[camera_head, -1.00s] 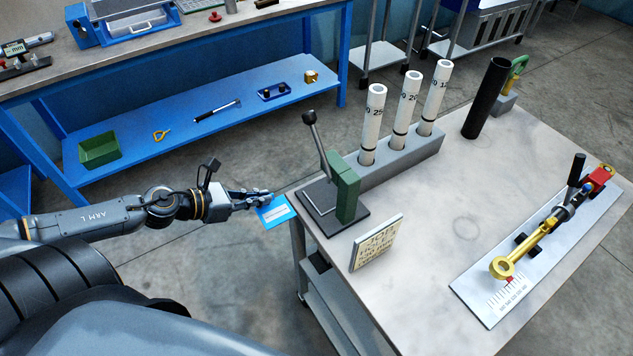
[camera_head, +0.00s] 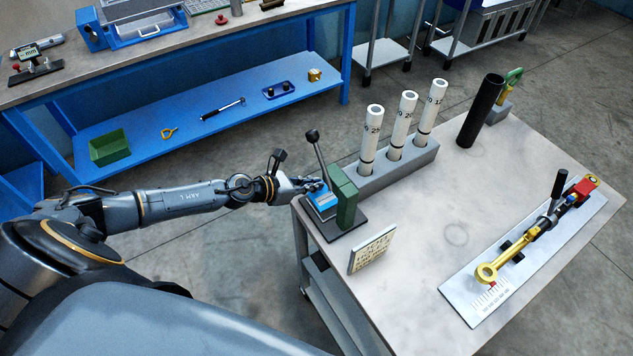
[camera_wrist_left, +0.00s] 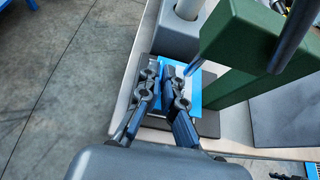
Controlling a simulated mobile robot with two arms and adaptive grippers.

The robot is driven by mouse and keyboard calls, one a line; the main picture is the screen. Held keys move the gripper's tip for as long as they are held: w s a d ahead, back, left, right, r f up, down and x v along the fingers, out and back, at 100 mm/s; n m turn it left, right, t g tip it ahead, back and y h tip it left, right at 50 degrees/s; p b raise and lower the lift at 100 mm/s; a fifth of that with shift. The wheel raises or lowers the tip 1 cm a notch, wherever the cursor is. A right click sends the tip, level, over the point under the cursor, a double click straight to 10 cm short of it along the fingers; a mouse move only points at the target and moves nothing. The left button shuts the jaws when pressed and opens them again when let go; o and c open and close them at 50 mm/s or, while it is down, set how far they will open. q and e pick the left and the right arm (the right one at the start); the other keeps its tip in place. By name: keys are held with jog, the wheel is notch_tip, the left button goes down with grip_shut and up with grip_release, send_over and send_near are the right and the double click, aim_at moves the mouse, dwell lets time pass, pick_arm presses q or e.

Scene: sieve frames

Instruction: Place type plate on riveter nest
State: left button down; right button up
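The blue type plate (camera_head: 324,205) with a pale label sits at my left gripper's fingertips, over the dark base of the green riveter (camera_head: 345,196). In the left wrist view the plate (camera_wrist_left: 207,92) shows beside and beyond the fingers, left of the green riveter column (camera_wrist_left: 245,50). My left gripper (camera_head: 315,186) is nearly closed on the plate's edge; its fingers (camera_wrist_left: 162,72) are close together. The nest is hidden under plate and fingers, and I cannot tell whether the plate touches it. My right gripper is not in view.
The riveter's lever (camera_head: 317,152) rises close to my left fingers. A grey rack (camera_head: 405,165) with white tubes stands behind the riveter, and a small lettered board (camera_head: 372,250) in front. The table's middle (camera_head: 455,205) is mostly clear.

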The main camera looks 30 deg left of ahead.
pick_arm(q)
jog(key=shift+w+d+r, duration=0.1)
jog(key=shift+w+d, duration=0.2)
jog(key=shift+w, duration=0.15)
jog(key=shift+w+d+f, duration=0.1)
jog(key=shift+d+f, duration=0.05)
jog(key=shift+f, duration=0.1)
notch_tip(320, 180, down, 3)
jog(key=shift+f+b, duration=0.1)
jog(key=shift+b, duration=0.55)
jog(key=shift+f, duration=0.1)
jog(key=shift+f, duration=0.15)
jog(key=c, duration=1.5)
grip_release()
